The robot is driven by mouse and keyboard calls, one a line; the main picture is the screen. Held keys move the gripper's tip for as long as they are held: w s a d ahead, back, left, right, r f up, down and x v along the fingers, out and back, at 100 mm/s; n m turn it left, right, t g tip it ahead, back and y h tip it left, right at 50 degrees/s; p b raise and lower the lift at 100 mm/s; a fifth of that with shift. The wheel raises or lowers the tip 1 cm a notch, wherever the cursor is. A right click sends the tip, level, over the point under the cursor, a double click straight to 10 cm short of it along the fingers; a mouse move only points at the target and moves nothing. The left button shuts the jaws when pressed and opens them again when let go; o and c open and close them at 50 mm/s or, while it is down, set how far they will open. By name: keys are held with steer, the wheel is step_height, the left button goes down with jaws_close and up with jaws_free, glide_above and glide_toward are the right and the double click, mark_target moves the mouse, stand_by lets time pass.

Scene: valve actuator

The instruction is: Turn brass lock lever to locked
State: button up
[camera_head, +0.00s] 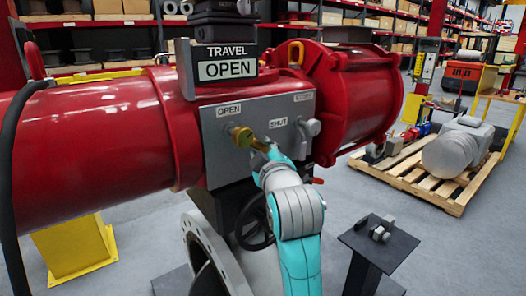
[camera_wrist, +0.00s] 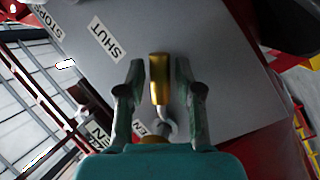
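The brass lock lever (camera_head: 243,136) is on the grey front panel (camera_head: 225,160) of the red valve actuator (camera_head: 110,125). It extends right and slightly down from its hub, between the OPEN label (camera_head: 229,109) and the SHUT label (camera_head: 278,123). In the wrist view, its brass grip (camera_wrist: 159,78) lies between the two fingers of my gripper (camera_wrist: 159,85), with a visible gap on each side. My gripper is open around the lever and does not appear to touch it. In the head view, my gripper (camera_head: 267,160) hides the lever's tip.
A grey knob (camera_head: 308,128) sits right of the lever on the panel. A sign (camera_head: 227,70) above reads TRAVEL OPEN. A black handwheel (camera_head: 256,225) and a grey flange (camera_head: 203,255) are below. A dark stand (camera_head: 378,242) with a small metal part is at lower right.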

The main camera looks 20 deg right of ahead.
jaws_close()
steer(key=a+f+m+g, duration=0.1)
steer(key=m, duration=0.1)
steer(key=s+a+f+m, duration=0.1)
steer(key=m, duration=0.1)
steer(key=shift+a+g+y, duration=0.3)
steer(key=shift+g, duration=0.1)
steer(key=shift+s+a+f+m+g+y, duration=0.15)
steer(key=shift+a+m+g+y, duration=0.15)
steer(key=shift+a+m, duration=0.25)
steer(key=shift+s+a+f+m+g+y, duration=0.15)
steer(key=shift+a+m+g+y, duration=0.15)
steer(key=shift+a+m, duration=0.3)
steer(key=shift+s+a+f+m+g+y, duration=0.1)
steer(key=shift+s+a+m+g+y, duration=0.2)
steer(key=shift+m, duration=0.35)
steer(key=shift+w+a, duration=0.1)
steer(key=shift+w, duration=0.05)
steer(key=shift+o, duration=2.4)
jaws_free()
